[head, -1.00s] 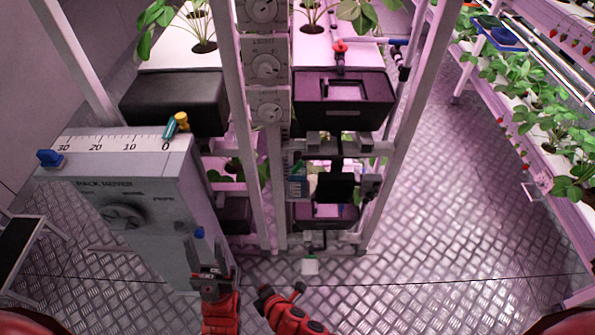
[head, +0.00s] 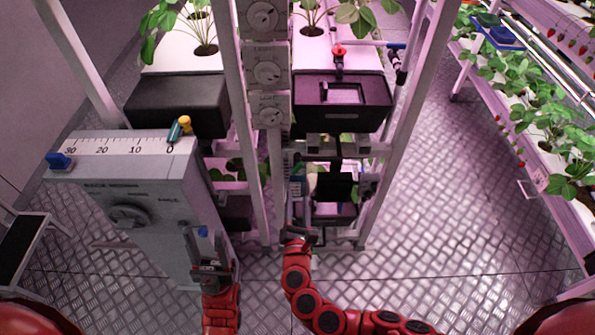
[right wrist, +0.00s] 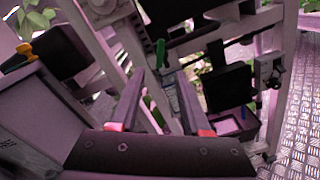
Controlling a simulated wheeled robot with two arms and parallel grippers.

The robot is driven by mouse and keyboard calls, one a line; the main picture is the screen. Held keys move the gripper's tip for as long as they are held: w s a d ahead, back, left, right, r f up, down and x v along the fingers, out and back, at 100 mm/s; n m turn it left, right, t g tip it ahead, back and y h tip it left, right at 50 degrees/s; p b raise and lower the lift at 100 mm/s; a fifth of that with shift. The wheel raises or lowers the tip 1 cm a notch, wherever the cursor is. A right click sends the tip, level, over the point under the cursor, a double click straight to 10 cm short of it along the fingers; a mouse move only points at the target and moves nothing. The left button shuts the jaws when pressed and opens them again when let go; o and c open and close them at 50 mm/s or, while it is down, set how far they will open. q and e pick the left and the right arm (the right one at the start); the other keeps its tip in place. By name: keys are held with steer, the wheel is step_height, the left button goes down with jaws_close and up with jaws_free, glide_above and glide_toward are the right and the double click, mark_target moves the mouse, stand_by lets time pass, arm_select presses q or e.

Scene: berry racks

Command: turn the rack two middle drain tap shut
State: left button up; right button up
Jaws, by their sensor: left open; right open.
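In the right wrist view a green handle (right wrist: 161,52) stands upright just beyond and between my right fingertips, apart from them; it may be the middle drain tap, but I cannot tell its setting. My right gripper (right wrist: 161,75) is open and empty. In the head view it reaches up at the foot of the middle rack (head: 277,200), near its lower shelves. A red tap (head: 339,50) sits higher, above the black tray. My left gripper (head: 208,242) is open and empty, in front of the grey box.
A grey box (head: 180,240) with a number scale stands at left, with a yellow-and-teal piece (head: 179,130) and a blue knob (head: 59,161) on it. A black tray (head: 342,117) juts out above my right gripper. Rack posts flank it. The floor at right (head: 450,220) is clear.

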mark_target(297, 170)
steer(key=w+p, duration=0.1)
steer(key=w, duration=0.8)
steer(key=shift+w, duration=0.25)
jaws_close()
